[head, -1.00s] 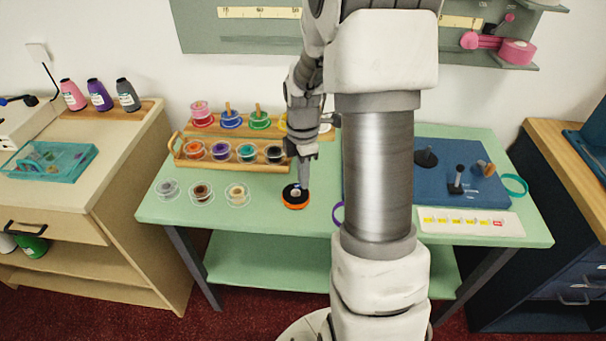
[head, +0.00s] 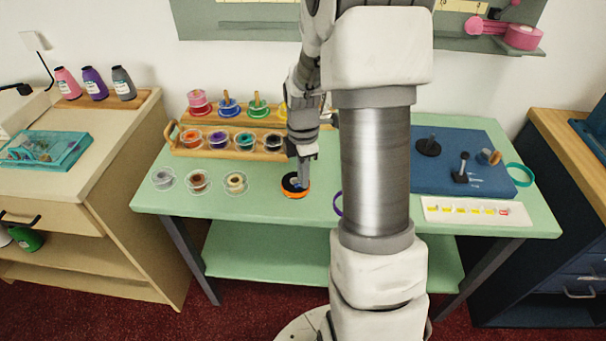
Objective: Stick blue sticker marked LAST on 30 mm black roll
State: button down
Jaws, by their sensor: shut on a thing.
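My gripper (head: 303,187) points down over a small roll with an orange rim and a black top (head: 290,190) on the green table. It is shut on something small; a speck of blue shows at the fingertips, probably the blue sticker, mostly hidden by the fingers. I cannot tell whether it touches the roll. No lettering or width is readable. Another black roll (head: 273,142) sits at the right end of the front row of the wooden rack. A white strip of stickers (head: 430,212) with yellow and red marks lies at the right; no blue sticker shows on it.
Three clear-rimmed rolls (head: 236,182) lie left of the orange-rimmed roll. The wooden rack (head: 182,150) stands behind them. A purple ring (head: 338,205) is partly behind my arm. A blue mat (head: 475,150) with posts and a teal ring (head: 520,174) are at the right.

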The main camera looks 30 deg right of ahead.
jog(key=shift+f, duration=0.5)
dwell(1.8)
jog(key=c, duration=0.8)
grip_release()
jog(key=shift+r, duration=0.15)
notch_tip(320, 180, up, 7)
jog(key=p, duration=0.5)
